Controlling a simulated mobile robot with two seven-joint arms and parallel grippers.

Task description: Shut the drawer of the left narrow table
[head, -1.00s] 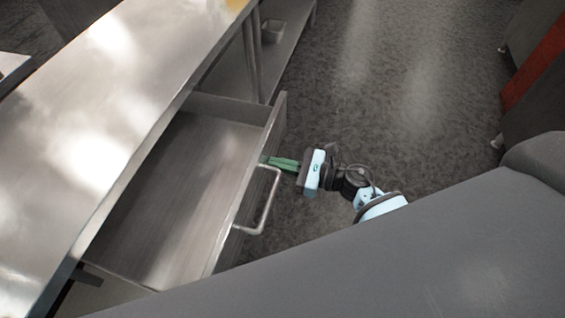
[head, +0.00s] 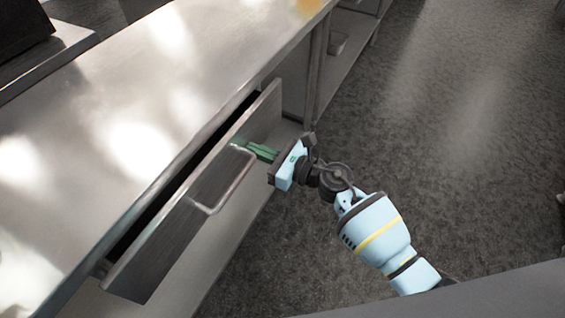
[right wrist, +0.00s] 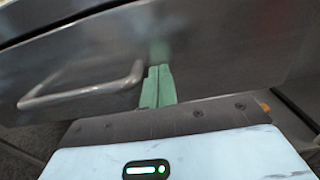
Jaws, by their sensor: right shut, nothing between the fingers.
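The drawer (head: 187,232) of the steel table (head: 130,110) is open only a little, with a narrow dark gap behind its front panel. Its bar handle (head: 228,190) sticks out from the front. My right gripper (head: 251,149) is shut and empty, its green fingertips at the drawer front beside the far end of the handle. In the right wrist view the green fingers (right wrist: 158,86) are together against or very close to the drawer front (right wrist: 220,50), with the handle (right wrist: 85,92) to their left. My left gripper is not in view.
A lower shelf with a small metal container (head: 337,44) stands beyond the drawer. A dark object (head: 22,25) sits on another surface at the top left. The dark floor (head: 460,130) to the right is clear.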

